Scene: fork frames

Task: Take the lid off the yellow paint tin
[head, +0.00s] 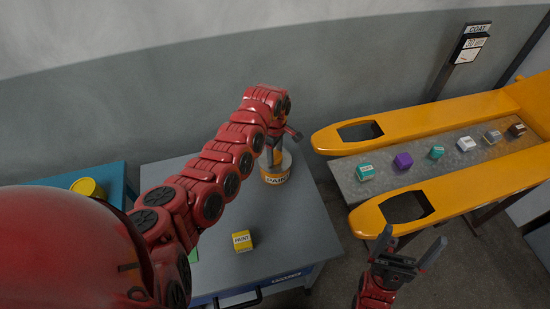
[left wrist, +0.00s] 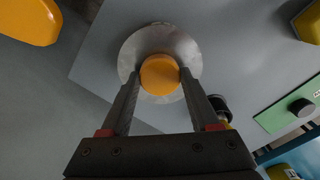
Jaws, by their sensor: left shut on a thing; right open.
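The paint tin (head: 277,179), with an orange-yellow label band, stands on the grey table near its back right edge. In the left wrist view its round silver lid (left wrist: 135,52) has an orange knob (left wrist: 160,74). My left gripper (head: 273,152) points down over the tin and is shut on the knob, with one finger on each side (left wrist: 160,78). I cannot tell whether the lid is seated or slightly raised, as the gripper partly hides it. My right gripper (head: 409,246) is open and empty, right of the table.
A small yellow paint box (head: 242,241) sits on the grey table (head: 290,228) in front of the tin. A yellow pallet truck (head: 400,116) stands right, with several coloured cubes on a grey board between its forks. A yellow cylinder (head: 88,187) is on the teal table at left.

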